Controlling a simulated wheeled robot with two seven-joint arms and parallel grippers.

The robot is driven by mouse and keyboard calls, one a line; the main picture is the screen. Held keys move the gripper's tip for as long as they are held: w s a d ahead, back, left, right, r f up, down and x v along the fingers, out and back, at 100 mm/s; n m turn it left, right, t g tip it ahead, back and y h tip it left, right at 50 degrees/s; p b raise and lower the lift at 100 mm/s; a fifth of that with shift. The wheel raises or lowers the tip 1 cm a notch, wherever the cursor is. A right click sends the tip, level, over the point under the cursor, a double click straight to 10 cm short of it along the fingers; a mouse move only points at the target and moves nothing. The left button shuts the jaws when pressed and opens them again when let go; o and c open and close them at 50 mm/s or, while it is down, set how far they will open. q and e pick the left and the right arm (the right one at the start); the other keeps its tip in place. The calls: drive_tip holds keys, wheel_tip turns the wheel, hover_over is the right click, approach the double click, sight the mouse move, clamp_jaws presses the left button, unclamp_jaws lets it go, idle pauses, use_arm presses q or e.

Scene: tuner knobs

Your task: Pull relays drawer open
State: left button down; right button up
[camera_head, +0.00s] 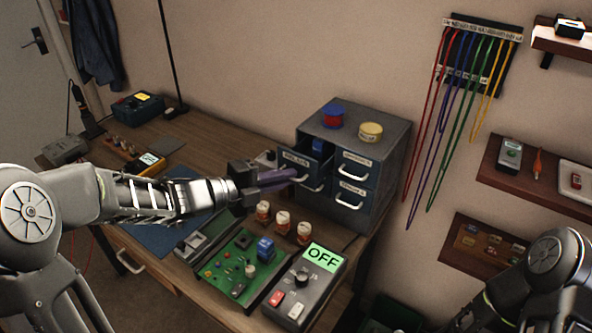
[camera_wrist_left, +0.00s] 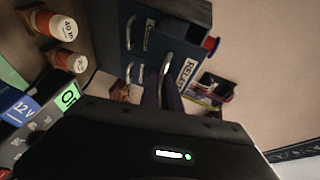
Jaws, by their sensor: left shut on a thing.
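The blue-grey drawer cabinet (camera_head: 385,132) stands at the back right of the desk. Its upper left drawer, the relays drawer (camera_head: 308,163), sticks out from the cabinet front, with a blue item visible inside. Its label and metal handle (camera_wrist_left: 166,66) show in the left wrist view. My left gripper (camera_head: 292,176) reaches in from the left, its dark fingers shut on that handle. The fingertips also show in the left wrist view (camera_wrist_left: 163,92). My right arm shows at the lower right, but its gripper is out of view.
The other drawers look shut. A red-and-blue spool (camera_head: 332,116) and a yellow tin (camera_head: 371,131) stand on the cabinet. Several orange-and-white jars (camera_head: 283,220), a green circuit board (camera_head: 238,268) and a grey box reading OFF (camera_head: 306,285) lie in front. Coloured cables (camera_head: 467,100) hang at right.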

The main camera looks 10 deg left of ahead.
use_arm(q)
drive_tip(key=shift+s+a, duration=0.3)
drive_tip(key=shift+s, duration=0.35)
drive_tip(key=shift+s+a, duration=0.25)
drive_tip(key=shift+s, duration=0.35)
drive_tip(key=c, duration=1.6)
unclamp_jaws()
drive_tip(key=v, duration=0.7)
drive_tip(key=shift+s+a+b, duration=0.25)
drive_tip(key=shift+a+b, duration=0.05)
drive_tip(key=shift+b, duration=0.05)
